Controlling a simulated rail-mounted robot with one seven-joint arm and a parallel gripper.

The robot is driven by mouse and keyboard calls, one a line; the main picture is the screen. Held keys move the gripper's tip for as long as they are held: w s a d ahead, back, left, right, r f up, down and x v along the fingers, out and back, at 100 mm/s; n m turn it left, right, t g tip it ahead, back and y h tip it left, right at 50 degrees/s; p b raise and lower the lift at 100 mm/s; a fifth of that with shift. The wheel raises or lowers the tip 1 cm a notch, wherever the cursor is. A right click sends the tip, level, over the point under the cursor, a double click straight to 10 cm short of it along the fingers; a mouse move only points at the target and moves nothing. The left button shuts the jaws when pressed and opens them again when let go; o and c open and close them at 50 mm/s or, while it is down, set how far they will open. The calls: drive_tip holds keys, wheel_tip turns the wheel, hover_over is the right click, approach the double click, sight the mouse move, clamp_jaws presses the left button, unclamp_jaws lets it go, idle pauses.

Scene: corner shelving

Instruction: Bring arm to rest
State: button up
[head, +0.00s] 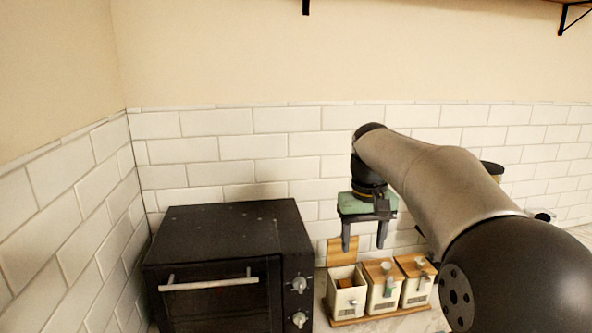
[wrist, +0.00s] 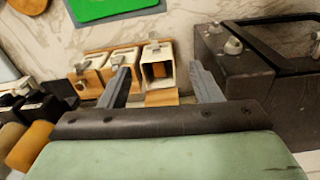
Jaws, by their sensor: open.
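My arm reaches in from the right in the head view. My gripper (head: 364,240) points down with its two dark fingers apart and nothing between them. It hangs above the wooden rack of canisters, to the right of the black oven. In the wrist view my gripper (wrist: 160,88) is also open and empty. Beyond its fingertips stands an open white canister (wrist: 157,66) with a square opening. The fingers appear apart from the canisters and from the oven.
A black toaster oven (head: 230,230) stands at the left on the counter. Several white canisters (head: 383,288) sit in a wooden tray (head: 380,318). A green board (wrist: 105,8) and dark jars (wrist: 30,105) show in the wrist view. A tiled wall (head: 290,120) is behind; a shelf is above right.

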drive_tip(key=s+f, duration=0.8)
drive_tip(key=s, duration=0.5)
drive_tip(key=s+f+m+b, duration=0.1)
drive_tip(key=s+f, duration=0.7)
drive_tip(key=s, duration=0.6)
drive_tip(key=shift+s+d+f, duration=0.2)
drive_tip(key=shift+s+f, duration=0.1)
drive_tip(key=shift+f, duration=0.1)
